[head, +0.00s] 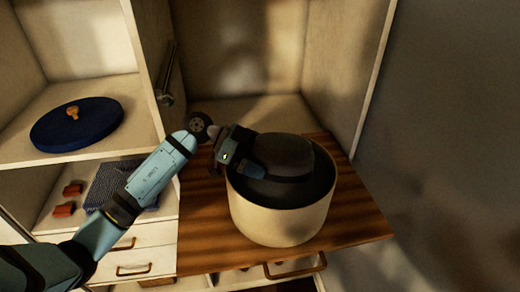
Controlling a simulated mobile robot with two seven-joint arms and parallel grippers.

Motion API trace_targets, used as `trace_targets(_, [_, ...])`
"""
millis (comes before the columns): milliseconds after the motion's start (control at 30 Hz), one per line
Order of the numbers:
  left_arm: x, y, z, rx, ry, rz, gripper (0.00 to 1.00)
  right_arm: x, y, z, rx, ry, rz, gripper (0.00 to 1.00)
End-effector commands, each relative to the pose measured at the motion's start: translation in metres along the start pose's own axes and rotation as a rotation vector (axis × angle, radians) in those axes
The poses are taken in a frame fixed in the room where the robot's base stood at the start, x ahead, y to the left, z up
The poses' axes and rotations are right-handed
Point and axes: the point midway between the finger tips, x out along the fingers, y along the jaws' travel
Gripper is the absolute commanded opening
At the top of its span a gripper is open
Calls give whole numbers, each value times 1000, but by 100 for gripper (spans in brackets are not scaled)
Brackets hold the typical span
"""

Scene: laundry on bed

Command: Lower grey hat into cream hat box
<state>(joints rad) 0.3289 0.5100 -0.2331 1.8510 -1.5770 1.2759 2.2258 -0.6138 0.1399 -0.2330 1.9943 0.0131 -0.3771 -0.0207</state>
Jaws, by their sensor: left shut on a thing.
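The cream hat box (278,222) is a round, open tub standing on a brown wooden shelf. The grey hat (284,152), dark with a rounded crown and a band, is at the box's mouth, its brim inside the rim. I cannot tell whether the hat touches the bottom, as the inside is hidden. My left gripper (252,168) is shut on the hat at its left side, over the box's left rim. My right gripper is not in view.
A dark blue round lid (77,124) with a tan knob lies on the left shelf. Below it are a folded blue-grey cloth (118,186) and small red items (66,200). The wooden shelf (207,240) has bare room left of the box. Cabinet walls stand close behind and to the right.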

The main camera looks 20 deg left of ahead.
Motion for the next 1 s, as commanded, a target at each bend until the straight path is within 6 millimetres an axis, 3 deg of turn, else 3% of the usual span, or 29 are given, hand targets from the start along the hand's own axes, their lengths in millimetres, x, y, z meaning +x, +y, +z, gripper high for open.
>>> trace_targets(500, [15, 2, 35, -8, -4, 5, 64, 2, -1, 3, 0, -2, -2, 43])
trace_targets(867, [18, 2, 42, -8, -10, 8, 64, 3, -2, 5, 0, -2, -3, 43])
trace_targets(900, [18, 2, 42, -8, -10, 8, 93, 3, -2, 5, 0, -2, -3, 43])
trace_targets(933, [18, 2, 42, -8, -10, 8, 100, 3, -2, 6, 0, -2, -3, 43])
trace_targets(1000, [18, 2, 42, -7, -11, 8, 100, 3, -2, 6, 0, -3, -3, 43])
